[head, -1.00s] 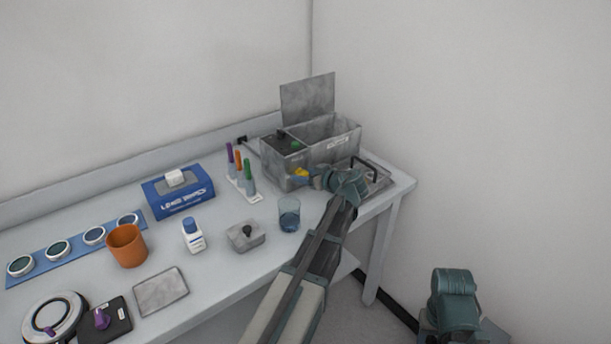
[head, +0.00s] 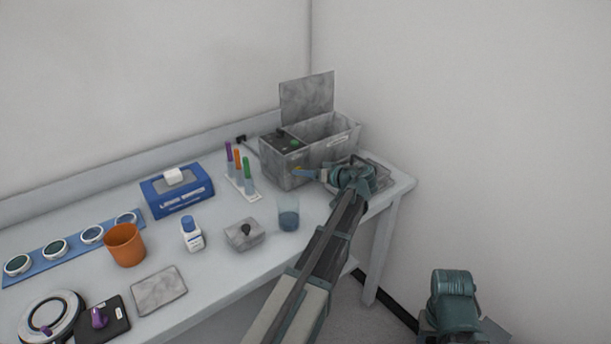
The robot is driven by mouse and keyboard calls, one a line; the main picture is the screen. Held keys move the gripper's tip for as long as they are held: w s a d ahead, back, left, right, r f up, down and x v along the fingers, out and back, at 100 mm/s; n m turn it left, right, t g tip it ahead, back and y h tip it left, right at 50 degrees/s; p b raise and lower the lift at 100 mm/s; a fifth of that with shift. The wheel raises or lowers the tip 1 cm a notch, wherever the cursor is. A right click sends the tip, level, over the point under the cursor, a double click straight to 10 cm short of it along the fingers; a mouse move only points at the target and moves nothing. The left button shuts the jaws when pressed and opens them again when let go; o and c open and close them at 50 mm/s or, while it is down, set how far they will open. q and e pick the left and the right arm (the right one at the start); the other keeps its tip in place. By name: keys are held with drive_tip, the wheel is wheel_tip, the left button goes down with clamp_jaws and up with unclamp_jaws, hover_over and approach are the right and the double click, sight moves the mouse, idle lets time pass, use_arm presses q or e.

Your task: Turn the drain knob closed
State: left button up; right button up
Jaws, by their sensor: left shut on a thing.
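The grey metal ultrasonic-type bath (head: 325,155) stands at the back right of the table with its lid raised. The knob's exact angle cannot be read.
A glass beaker (head: 288,214) stands close to my left arm. A rack (head: 243,189) with several coloured tubes stands left of the bath. A grey block with a black knob (head: 244,235), a white bottle (head: 192,234) and a blue wipes box (head: 178,193) stand farther left.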

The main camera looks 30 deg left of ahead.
use_arm(q)
drive_tip(key=m+b, duration=0.1)
drive_tip(key=m+g+y+b, duration=0.1)
drive_tip(key=f+m+g+b, duration=0.1)
drive_tip(key=m, duration=0.1)
drive_tip(key=shift+w+d+y, duration=0.15)
drive_tip(key=shift+w+y, duration=0.15)
drive_tip(key=m+g+y+b, duration=0.1)
drive_tip(key=m+b, duration=0.2)
drive_tip(key=shift+f, duration=0.2)
drive_tip(key=shift+m+y+b, duration=0.6)
drive_tip(key=shift+m+b, duration=0.05)
drive_tip(key=shift+m, duration=0.25)
drive_tip(key=shift+r, duration=0.1)
drive_tip(key=o, duration=1.4)
drive_tip(key=shift+c, duration=0.2)
